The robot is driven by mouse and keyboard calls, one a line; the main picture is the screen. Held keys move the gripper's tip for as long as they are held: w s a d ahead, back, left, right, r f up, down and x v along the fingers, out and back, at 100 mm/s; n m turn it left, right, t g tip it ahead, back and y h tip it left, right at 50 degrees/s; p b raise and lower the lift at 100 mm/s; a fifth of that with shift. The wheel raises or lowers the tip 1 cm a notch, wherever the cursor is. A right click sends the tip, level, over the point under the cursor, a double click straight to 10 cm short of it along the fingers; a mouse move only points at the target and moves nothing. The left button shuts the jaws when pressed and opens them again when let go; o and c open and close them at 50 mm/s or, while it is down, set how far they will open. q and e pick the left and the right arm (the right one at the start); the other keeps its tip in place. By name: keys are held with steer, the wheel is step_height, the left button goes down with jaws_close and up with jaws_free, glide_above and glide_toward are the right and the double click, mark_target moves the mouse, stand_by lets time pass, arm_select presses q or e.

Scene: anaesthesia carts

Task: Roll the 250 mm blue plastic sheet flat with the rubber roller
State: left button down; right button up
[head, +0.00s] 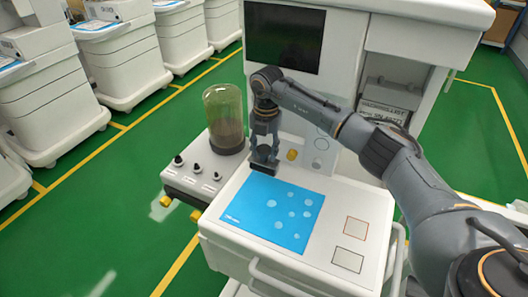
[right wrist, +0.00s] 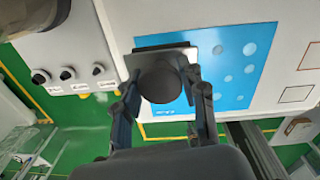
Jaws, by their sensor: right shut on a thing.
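The blue plastic sheet (head: 252,222) lies on the white cart top, with several pale round bubbles in its right half. It also shows in the right wrist view (right wrist: 228,95). My right gripper (head: 265,148) points down at the sheet's back edge and is shut on the rubber roller (head: 264,167). In the right wrist view the roller's round dark knob (right wrist: 160,84) sits between the fingers, with a dark bar beyond it. The roller is over or on the sheet's back edge; I cannot tell whether it touches. My left gripper is not in view.
Left of the sheet are a panel with black knobs (head: 197,176) and a clear canister (head: 224,115). A dark monitor (head: 285,38) stands behind. Two outlined squares (head: 348,259) lie right of the sheet. A handle rail (head: 300,285) runs along the cart's front.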

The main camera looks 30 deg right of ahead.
steer(key=shift+r, duration=0.75)
steer(key=shift+f, duration=0.1)
